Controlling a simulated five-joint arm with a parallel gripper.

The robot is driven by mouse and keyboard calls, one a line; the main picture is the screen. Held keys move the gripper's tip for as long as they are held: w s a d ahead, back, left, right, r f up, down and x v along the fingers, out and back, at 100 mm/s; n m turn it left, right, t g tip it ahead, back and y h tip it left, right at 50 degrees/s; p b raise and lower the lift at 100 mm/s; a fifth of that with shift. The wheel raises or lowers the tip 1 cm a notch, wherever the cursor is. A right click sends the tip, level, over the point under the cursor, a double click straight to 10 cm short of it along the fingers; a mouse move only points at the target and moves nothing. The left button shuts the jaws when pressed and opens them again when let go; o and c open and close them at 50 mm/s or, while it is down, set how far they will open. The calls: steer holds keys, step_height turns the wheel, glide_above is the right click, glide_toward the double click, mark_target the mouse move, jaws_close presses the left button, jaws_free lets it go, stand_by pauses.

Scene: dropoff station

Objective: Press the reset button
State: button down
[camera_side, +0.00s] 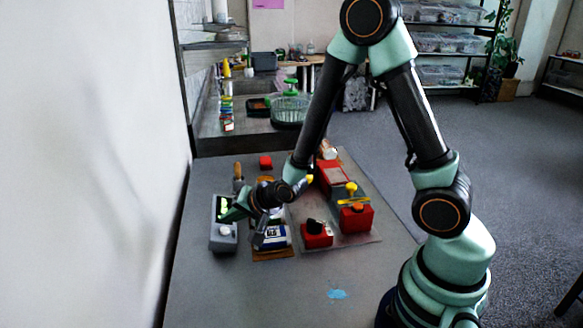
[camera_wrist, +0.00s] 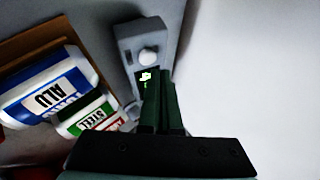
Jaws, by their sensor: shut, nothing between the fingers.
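A grey control box (camera_side: 219,244) stands at the left of the table, with a round white button (camera_side: 225,230) on its near part and a small lit green display behind it. In the wrist view the box (camera_wrist: 133,44) shows its white button (camera_wrist: 148,56) and the green display (camera_wrist: 147,76). My gripper (camera_side: 232,213) is shut and empty, above or close to the box. Its fingertips (camera_wrist: 160,72) appear next to the display, with the button just beyond them. I cannot tell whether they touch the box. The fingers hide part of the box.
Cans labelled ALU (camera_wrist: 48,94) and STEEL (camera_wrist: 90,113) lie on a brown tray (camera_side: 274,256) to the right of the box. A white wall is at the left. The table front is mostly clear.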

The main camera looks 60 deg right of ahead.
steer(key=shift+a+f, duration=0.1)
steer(key=shift+f, duration=0.05)
stand_by(0.7)
steer(key=shift+w+f, duration=0.1)
steer(key=shift+f, duration=0.15)
steer(key=shift+w+a+f, duration=0.1)
steer(key=shift+a+f, duration=0.05)
steer(key=shift+f, duration=0.25)
stand_by(0.8)
steer(key=shift+r, duration=0.1)
steer(key=shift+s+d+r, duration=0.2)
steer(key=shift+s+r, duration=0.05)
steer(key=shift+r, duration=0.45)
steer(key=shift+s+d+r, duration=0.15)
steer(key=shift+d+r, duration=0.05)
steer(key=shift+r, duration=0.6)
steer(key=shift+s+d+r, duration=0.15)
steer(key=shift+s+r, duration=0.05)
steer(key=shift+r, duration=0.6)
steer(key=shift+s+d+r, duration=0.15)
steer(key=shift+d+r, duration=0.05)
steer(key=shift+r, duration=0.6)
